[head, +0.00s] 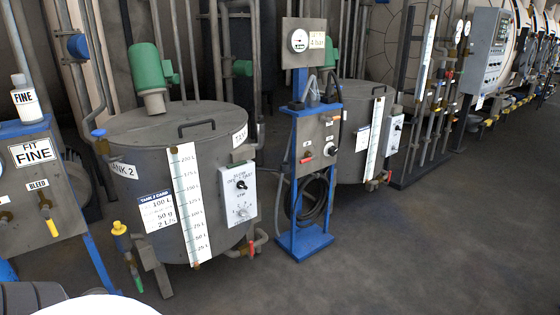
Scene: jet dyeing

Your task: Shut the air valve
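A blue stand (303,240) in the middle of the head view carries a grey panel (320,132) with a small red handle (306,160) at its lower left and a dark knob with a pale rim (330,149) at its right. Neither of my grippers is in view.
A grey tank (150,200) with a scale strip stands left of the stand, and another tank (357,110) behind it to the right. The floor (430,240) at right is clear.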

